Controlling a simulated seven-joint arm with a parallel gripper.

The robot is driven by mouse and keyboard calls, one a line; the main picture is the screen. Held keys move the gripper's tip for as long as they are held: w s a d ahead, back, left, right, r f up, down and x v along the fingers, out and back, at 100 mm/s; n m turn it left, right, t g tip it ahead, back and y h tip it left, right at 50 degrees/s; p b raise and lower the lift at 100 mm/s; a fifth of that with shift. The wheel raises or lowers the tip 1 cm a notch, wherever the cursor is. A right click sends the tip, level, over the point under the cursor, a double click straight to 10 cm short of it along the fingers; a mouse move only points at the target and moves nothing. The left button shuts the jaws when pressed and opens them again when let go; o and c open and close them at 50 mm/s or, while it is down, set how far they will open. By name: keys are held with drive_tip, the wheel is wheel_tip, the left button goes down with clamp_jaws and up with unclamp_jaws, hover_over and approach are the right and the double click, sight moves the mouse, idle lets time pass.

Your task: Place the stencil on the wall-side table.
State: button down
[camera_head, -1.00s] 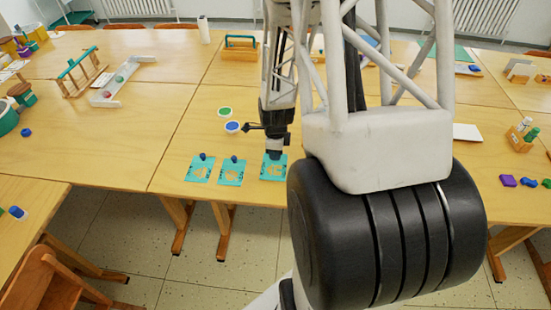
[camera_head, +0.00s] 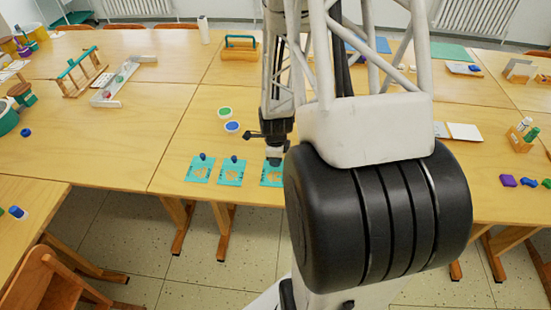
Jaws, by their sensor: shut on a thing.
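Three teal stencils with cut-out shapes show near the front edge of the middle table: the left stencil (camera_head: 200,174), the middle stencil (camera_head: 231,177) and the right stencil (camera_head: 269,179). The left and middle ones each have a small dark-blue knob. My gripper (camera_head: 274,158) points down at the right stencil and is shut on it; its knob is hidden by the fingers. I cannot tell whether this stencil touches the tabletop. The far row of tables (camera_head: 180,48) stands nearest the wall with radiators.
Two small pots, a green-topped one (camera_head: 225,112) and a blue-topped one (camera_head: 232,126), stand behind the stencils. A wooden carrier (camera_head: 239,50) and a white bottle (camera_head: 204,29) stand farther back. My arm hides much of the table's right part.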

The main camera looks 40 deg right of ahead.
drive_tip(key=c, duration=1)
unclamp_jaws()
drive_tip(key=shift+f, duration=0.15)
drive_tip(key=shift+r, duration=0.2)
wheel_tip(320, 180, up, 12)
idle(0.6)
